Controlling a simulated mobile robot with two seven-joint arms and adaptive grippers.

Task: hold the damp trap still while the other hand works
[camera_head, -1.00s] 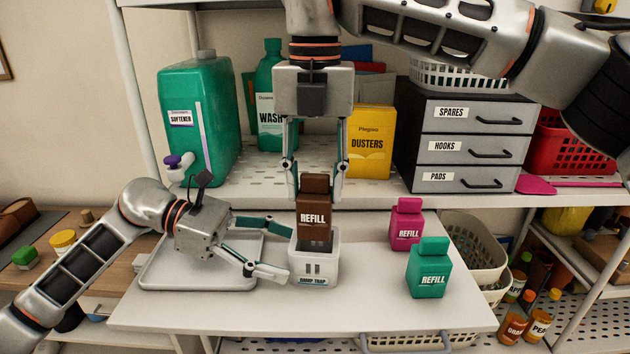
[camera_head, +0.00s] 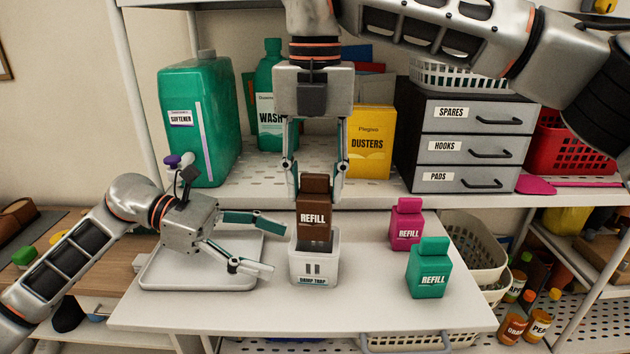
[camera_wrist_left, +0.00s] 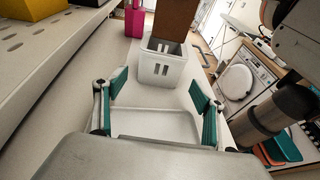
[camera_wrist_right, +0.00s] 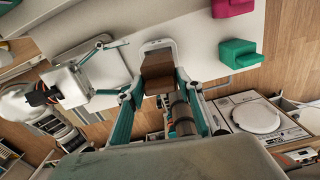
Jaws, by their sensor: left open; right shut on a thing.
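The white damp trap (camera_head: 314,269) stands on the white worktop, with the brown refill (camera_head: 314,215) upright in its open top. My right gripper (camera_head: 315,190) comes down from above and is shut on the brown refill's upper part. My left gripper (camera_head: 277,250) is open to the left of the damp trap, its fingers apart from it. In the left wrist view the damp trap (camera_wrist_left: 163,66) stands ahead, beyond the open fingers. In the right wrist view the brown refill (camera_wrist_right: 157,75) is between the fingers and covers part of the trap.
A pink refill (camera_head: 406,226) and a green refill (camera_head: 429,270) stand to the right on the worktop. A shallow tray (camera_head: 165,278) lies under my left gripper. Behind is a shelf with a softener jug (camera_head: 205,125), a dusters box (camera_head: 371,145) and labelled drawers (camera_head: 470,150).

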